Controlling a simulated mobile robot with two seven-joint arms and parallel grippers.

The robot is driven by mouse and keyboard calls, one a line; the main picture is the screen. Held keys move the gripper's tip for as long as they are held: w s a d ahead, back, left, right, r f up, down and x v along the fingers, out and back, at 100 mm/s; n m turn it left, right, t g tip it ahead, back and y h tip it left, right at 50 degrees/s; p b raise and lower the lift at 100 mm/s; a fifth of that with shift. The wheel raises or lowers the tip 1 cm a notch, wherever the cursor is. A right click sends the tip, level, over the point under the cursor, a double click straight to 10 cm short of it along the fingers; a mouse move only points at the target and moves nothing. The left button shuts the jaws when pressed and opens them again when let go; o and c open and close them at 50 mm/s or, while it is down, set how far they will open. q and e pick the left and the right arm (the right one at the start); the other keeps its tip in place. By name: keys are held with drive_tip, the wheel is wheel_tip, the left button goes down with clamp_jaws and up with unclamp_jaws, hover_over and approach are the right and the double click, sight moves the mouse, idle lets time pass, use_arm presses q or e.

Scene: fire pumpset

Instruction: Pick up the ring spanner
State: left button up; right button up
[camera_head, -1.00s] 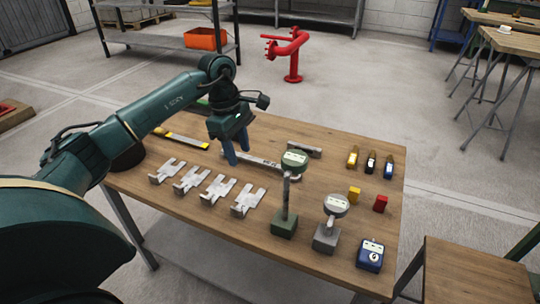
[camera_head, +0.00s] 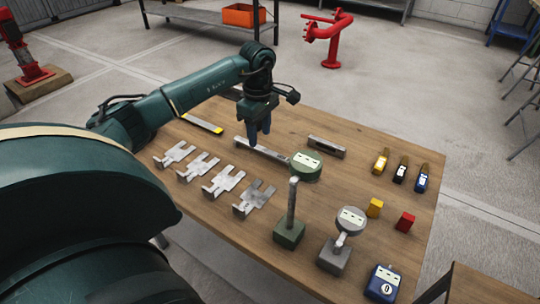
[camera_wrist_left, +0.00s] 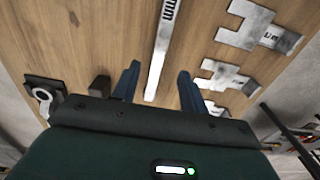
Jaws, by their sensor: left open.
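A long flat steel bar (camera_head: 268,151), which appears to be the ring spanner, lies on the table (camera_head: 345,188). Its far-right end passes behind the green dial gauge (camera_head: 307,165), and I cannot make out a ring on it. In the left wrist view the bar (camera_wrist_left: 163,40) runs up the middle with "mm" marked on it. My left gripper (camera_head: 260,136) points down over the bar and is open. In the left wrist view its two blue fingers (camera_wrist_left: 157,82) stand on either side of the bar, with nothing gripped. My right gripper is not in view.
Several fork-shaped steel plates (camera_head: 223,181) lie along the front left. A yellow-tipped bar (camera_head: 203,123) and a grey bar (camera_head: 326,147) lie farther back. A grey dial gauge (camera_head: 348,222), blue box (camera_head: 382,284) and small blocks (camera_head: 375,207) stand to the right.

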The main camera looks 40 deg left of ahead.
sight(262, 148)
use_arm(q)
wheel_tip(262, 148, down, 5)
drive_tip(key=shift+w+d+f+b, duration=0.1)
drive_tip(key=shift+w+d+b, duration=0.05)
drive_tip(key=shift+b, duration=0.4)
clamp_jaws()
